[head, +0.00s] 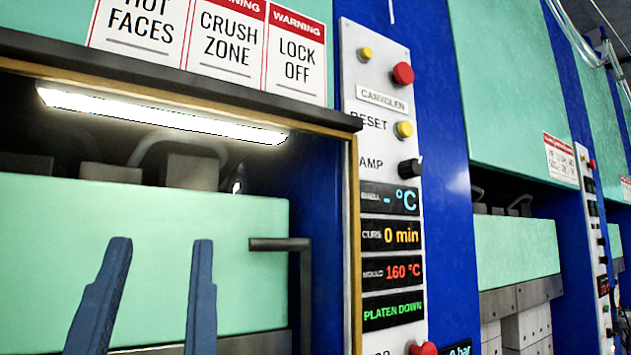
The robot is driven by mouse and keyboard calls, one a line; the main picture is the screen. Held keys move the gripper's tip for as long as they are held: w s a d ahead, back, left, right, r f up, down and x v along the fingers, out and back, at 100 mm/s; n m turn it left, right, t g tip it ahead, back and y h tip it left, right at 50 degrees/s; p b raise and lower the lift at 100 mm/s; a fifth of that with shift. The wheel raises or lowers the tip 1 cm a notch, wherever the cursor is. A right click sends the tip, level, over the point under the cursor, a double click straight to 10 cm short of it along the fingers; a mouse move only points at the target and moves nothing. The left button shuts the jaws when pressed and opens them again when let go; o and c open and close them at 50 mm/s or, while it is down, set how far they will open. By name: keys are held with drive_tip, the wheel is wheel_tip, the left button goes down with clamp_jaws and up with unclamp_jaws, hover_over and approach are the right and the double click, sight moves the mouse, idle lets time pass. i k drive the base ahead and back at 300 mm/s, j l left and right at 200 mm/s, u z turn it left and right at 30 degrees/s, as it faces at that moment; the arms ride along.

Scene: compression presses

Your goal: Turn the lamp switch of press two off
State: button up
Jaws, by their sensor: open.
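The nearest press has a white control panel (348,60) on its blue column. A black lamp switch knob (410,168) sticks out of this panel beside a partly hidden label reading "AMP". The lamp (160,115), a long white strip under the dark top edge of the press opening, is lit. My gripper (161,242) is at the lower left, its two blue fingers upright, apart and empty. It is in front of the green press face, left of and below the knob. No press number shows, so I cannot tell which press is number two.
A yellow reset button (404,129) and a red button (403,73) sit above the knob. Display strips (390,236) lie below it, with another red button (424,348) at the bottom. A dark bar handle (282,244) stands between my gripper and the panel. More presses (515,248) stand right.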

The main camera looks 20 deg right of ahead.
sight(411, 168)
drive_tip(key=z, duration=0.95)
